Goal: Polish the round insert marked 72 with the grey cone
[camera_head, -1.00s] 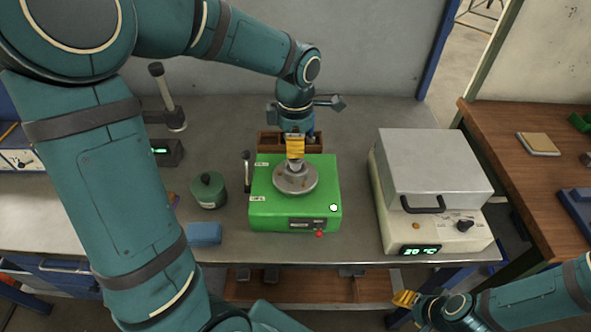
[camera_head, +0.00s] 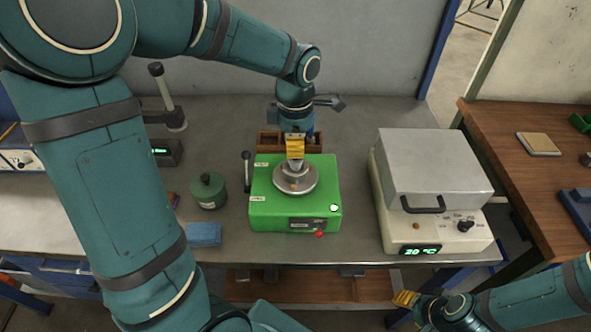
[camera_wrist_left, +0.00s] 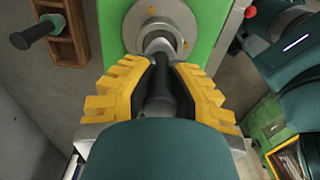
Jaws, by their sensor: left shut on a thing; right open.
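My left gripper (camera_head: 295,148) is above the grey round disc (camera_head: 308,184) on top of the green machine (camera_head: 262,216). In the left wrist view its yellow fingers (camera_wrist_left: 162,80) are shut on a dark handle (camera_wrist_left: 158,92). The handle's pale grey end (camera_wrist_left: 158,44) is at the disc's centre (camera_wrist_left: 178,18); whether it is the grey cone, and whether it touches, I cannot tell. I cannot make out an insert marked 72. My right gripper (camera_head: 405,299) is open and empty in front of the table, at the lower right.
A furnace box (camera_head: 433,165) showing 20 °C stands right of the machine. A wooden rack (camera_head: 267,141) is behind it. A dark green pot (camera_head: 208,190) and blue cloth (camera_head: 204,234) lie to the left. A black-handled thing (camera_head: 247,168) stands close to the machine's left side.

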